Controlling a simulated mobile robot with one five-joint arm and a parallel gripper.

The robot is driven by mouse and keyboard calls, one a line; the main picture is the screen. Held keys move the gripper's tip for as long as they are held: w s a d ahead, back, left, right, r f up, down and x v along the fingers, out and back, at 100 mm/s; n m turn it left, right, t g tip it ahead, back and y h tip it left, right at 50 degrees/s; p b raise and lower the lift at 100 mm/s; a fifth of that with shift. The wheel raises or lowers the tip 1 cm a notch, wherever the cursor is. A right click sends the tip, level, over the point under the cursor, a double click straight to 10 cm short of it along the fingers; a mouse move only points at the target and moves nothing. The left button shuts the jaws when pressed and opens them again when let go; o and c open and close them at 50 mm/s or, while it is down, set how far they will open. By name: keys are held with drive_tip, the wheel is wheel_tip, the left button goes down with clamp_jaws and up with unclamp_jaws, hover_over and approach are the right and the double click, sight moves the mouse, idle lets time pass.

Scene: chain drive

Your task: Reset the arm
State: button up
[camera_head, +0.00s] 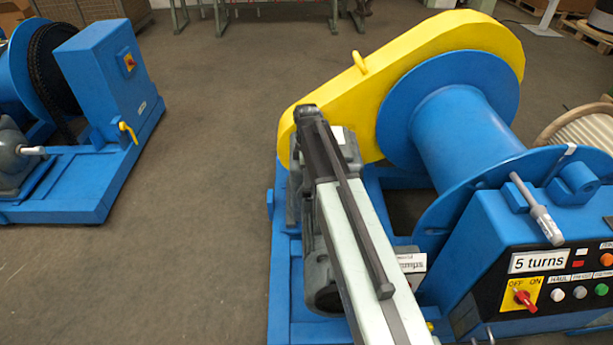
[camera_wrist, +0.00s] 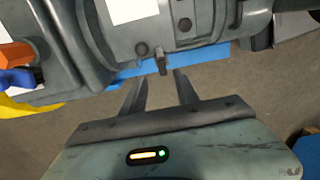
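My arm (camera_head: 345,215) reaches up and left from the bottom of the head view, in front of the blue winch (camera_head: 465,130). My gripper (camera_wrist: 160,77) shows in the wrist view with its two dark fingers apart and nothing between them. A small dark tab (camera_wrist: 161,64) on a grey machine housing (camera_wrist: 190,25) lies just beyond the fingertips; I cannot tell whether they touch it. In the head view my fingers cannot be made out. A grey motor (camera_head: 322,285) is partly hidden behind my arm.
A yellow chain guard (camera_head: 430,50) stands behind my arm. A control panel (camera_head: 545,280) with a "5 turns" label and a grey handle (camera_head: 540,212) are at right. A second blue machine (camera_head: 100,75) stands at left. Open floor (camera_head: 210,170) lies between the machines.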

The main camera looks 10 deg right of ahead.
drive_tip(key=shift+r+p, duration=0.35)
drive_tip(key=shift+r, duration=0.6)
drive_tip(key=shift+f, duration=0.1)
drive_tip(key=s+a+m, duration=0.2)
drive_tip(key=s+m, duration=1.4)
drive_tip(key=s, duration=0.1)
wheel_tip(320, 180, up, 14)
drive_tip(key=p, duration=1.4)
drive_tip(key=shift+d, duration=0.15)
